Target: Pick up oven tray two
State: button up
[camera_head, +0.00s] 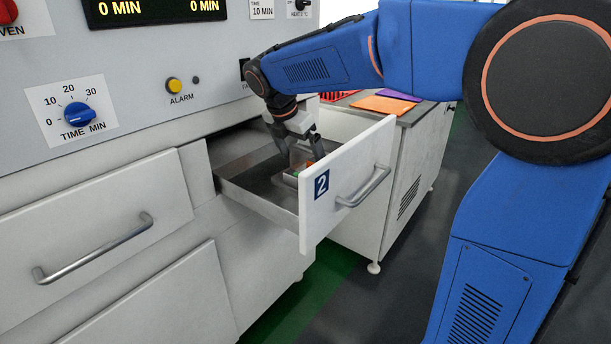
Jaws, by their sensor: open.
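The drawer marked 2 (312,212) is pulled out of the oven front. Its metal inside (262,197) shows as a shallow grey box.
The drawer's front handle (364,188) sticks out to the right. A closed drawer with a bar handle (95,252) is at the left. A timer knob (77,113) is on the panel above. A counter with an orange sheet (380,104) and a purple sheet (399,95) stands behind.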

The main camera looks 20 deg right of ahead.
jog(key=shift+x, duration=2.1)
jog(key=shift+s, duration=0.1)
jog(key=c, duration=0.9)
